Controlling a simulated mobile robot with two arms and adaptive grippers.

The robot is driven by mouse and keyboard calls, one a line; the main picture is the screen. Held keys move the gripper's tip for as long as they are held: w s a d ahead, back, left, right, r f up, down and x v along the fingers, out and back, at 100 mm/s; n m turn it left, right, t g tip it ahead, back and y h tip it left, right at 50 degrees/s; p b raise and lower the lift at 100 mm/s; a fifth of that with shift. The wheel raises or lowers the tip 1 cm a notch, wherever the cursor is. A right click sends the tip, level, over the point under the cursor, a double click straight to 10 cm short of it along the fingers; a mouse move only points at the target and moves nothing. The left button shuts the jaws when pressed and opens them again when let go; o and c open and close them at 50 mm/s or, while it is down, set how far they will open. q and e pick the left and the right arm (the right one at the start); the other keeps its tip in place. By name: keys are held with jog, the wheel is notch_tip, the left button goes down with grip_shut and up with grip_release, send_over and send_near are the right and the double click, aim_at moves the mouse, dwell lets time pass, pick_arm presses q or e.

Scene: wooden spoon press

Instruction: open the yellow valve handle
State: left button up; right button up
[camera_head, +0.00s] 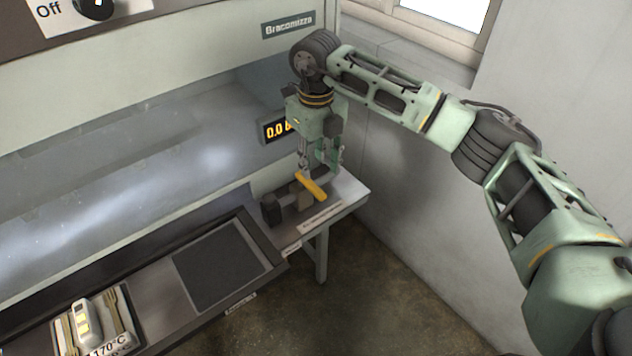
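The yellow valve handle (310,186) sits on a dark valve body at the right end of the machine, above a small metal side table (345,196). It lies at a slant, running from upper left to lower right. My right gripper (318,170) points down right at the handle, with its fingers just above and behind it. I cannot tell whether the fingers touch the handle or how far apart they are. My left gripper is not in view.
A dark round fitting (271,207) stands left of the handle. A digital display (276,129) is partly hidden behind my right gripper. A dark pad (218,272) and a tray with wooden spoons (117,312) lie at lower left. A grey wall (420,200) bounds the right side.

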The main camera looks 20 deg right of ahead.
aim_at(316, 187)
notch_tip(316, 187, down, 6)
jog(key=shift+f+p, duration=0.1)
jog(key=shift+p, duration=1)
jog(key=shift+f, duration=0.55)
jog(key=shift+c, duration=0.2)
grip_shut()
